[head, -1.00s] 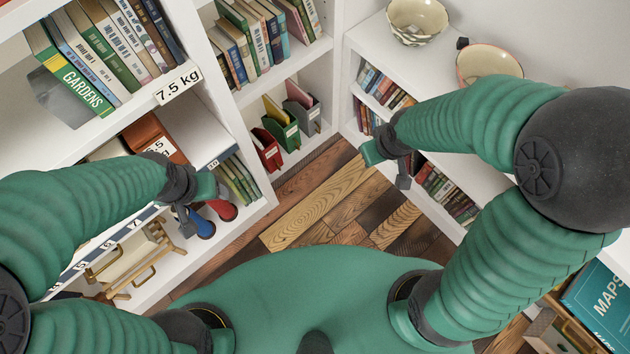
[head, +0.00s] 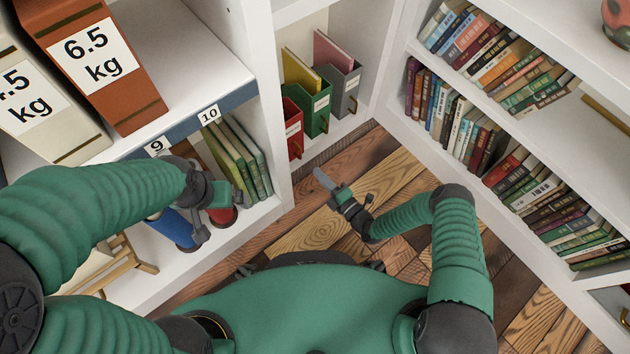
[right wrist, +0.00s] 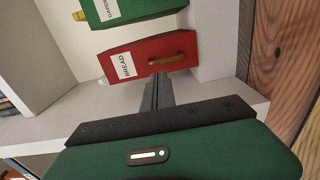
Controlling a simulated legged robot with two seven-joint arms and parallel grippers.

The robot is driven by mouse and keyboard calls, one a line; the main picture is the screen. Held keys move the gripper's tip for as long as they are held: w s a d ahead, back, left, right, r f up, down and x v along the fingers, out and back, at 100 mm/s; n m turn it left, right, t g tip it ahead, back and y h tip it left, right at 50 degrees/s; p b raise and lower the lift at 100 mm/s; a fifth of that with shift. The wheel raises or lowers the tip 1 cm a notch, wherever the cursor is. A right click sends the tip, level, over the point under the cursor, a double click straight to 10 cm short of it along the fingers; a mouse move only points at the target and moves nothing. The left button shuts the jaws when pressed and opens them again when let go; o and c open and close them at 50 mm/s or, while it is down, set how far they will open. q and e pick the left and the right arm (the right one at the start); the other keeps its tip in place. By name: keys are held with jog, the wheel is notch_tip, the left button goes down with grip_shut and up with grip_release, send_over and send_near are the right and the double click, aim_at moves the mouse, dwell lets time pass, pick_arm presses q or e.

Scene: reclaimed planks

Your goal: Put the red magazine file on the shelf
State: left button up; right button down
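The red magazine file (head: 292,130) stands at the front of a low compartment of the white shelving, left of a green file and a grey one. In the right wrist view the red file (right wrist: 150,62) shows its white label and brass pull. My right gripper (head: 320,178) is in front of and below it, over the floor, apart from it. Its dark fingers (right wrist: 158,94) lie together with nothing seen between them. My left gripper (head: 213,212) is by the left bookcase's lower shelf; its finger gap is unclear.
The green file (head: 308,105) and grey file (head: 342,88) hold folders. A brown 6.5 kg box file (head: 110,95) stands on the left bookcase. A right bookcase (head: 395,115) holds rows of books. The wood floor (head: 335,215) between is clear.

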pick_arm(q)
jog(key=f+b, duration=0.1)
jog(key=d+f+b, duration=0.1)
jog(key=f+b, duration=0.1)
jog(key=shift+f, duration=0.1)
pick_arm(e)
jog(key=x, duration=0.6)
jog(key=shift+w, duration=0.3)
pick_arm(q)
jog(key=shift+d, duration=0.1)
pick_arm(e)
jog(key=shift+r, duration=0.1)
pick_arm(q)
jog(key=shift+f+b, duration=0.1)
jog(key=shift+b, duration=0.2)
pick_arm(e)
jog(key=shift+w+a, duration=0.15)
pick_arm(q)
jog(key=shift+f+b, duration=0.65)
pick_arm(e)
jog(key=shift+x, duration=1.5)
pick_arm(q)
jog(key=p+v, duration=0.2)
jog(key=shift+w+r+p, duration=0.15)
jog(key=shift+r+p, duration=0.2)
pick_arm(e)
jog(key=v, duration=0.4)
